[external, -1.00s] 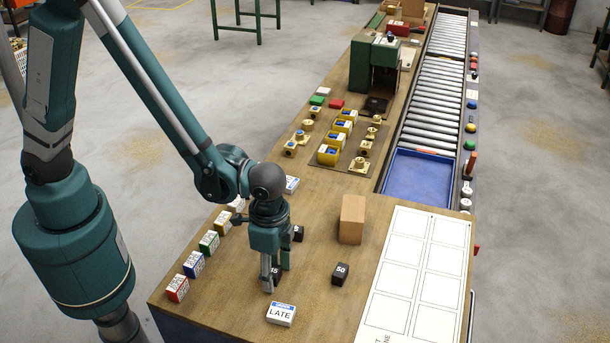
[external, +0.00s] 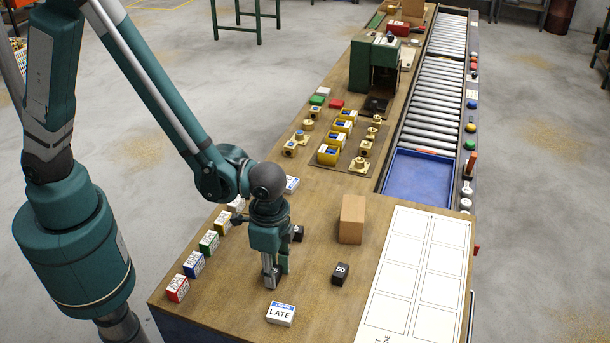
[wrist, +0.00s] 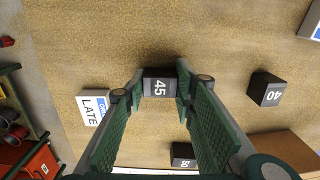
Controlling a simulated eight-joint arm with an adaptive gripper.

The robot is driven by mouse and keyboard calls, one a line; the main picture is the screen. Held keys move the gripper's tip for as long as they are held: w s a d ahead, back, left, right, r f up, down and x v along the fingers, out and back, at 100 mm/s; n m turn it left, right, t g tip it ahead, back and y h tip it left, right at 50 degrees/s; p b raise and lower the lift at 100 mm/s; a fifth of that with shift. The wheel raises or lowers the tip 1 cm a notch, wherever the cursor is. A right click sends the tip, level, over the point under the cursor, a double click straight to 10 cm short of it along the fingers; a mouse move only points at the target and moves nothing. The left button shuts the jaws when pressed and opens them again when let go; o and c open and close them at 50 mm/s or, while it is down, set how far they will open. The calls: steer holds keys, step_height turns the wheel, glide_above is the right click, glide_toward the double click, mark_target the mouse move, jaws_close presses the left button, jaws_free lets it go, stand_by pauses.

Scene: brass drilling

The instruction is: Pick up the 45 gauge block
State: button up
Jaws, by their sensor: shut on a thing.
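The 45 gauge block (wrist: 160,87) is a small black block with white numerals. In the wrist view it sits between my two fingertips, and in the external view it is mostly hidden by the fingers. My gripper (external: 272,280) points down at the front of the wooden table and is shut on this block, at or very near the table top. A black block marked 50 (external: 340,274) stands to the right of my gripper in the external view. A black block marked 40 (wrist: 266,89) lies to the right in the wrist view.
A white and blue LATE block (external: 281,314) lies close in front of my gripper. A brown box (external: 352,220) stands to the right, beside a white grid sheet (external: 415,270). Red, blue (external: 194,264), green and yellow labelled blocks line the left edge.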

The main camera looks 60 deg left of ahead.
steer(key=shift+r, duration=0.15)
steer(key=shift+r, duration=4.85)
